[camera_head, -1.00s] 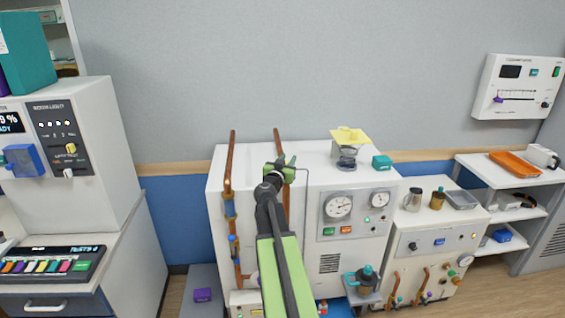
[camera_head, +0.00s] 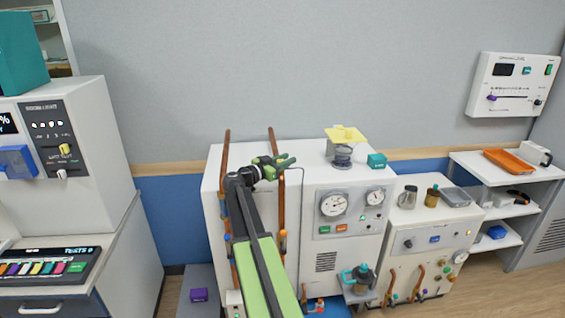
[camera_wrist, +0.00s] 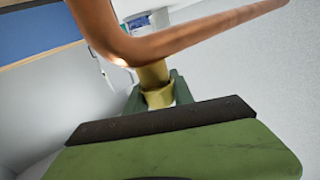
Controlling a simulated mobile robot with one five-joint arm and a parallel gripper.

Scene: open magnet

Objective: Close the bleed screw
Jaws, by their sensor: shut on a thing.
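My gripper (camera_head: 278,162) is at the upper end of the right copper pipe (camera_head: 281,215), above the top front of the white cabinet. In the wrist view, my gripper (camera_wrist: 158,92) has its dark green fingers on either side of a brass piece (camera_wrist: 154,75) and is shut on it. The piece sits just beyond a bent copper pipe (camera_wrist: 190,37), which crosses close to the camera. It looks like the bleed screw, but I cannot tell for sure. In the head view my gripper hides it.
A second copper pipe (camera_head: 225,160) rises left of my gripper.

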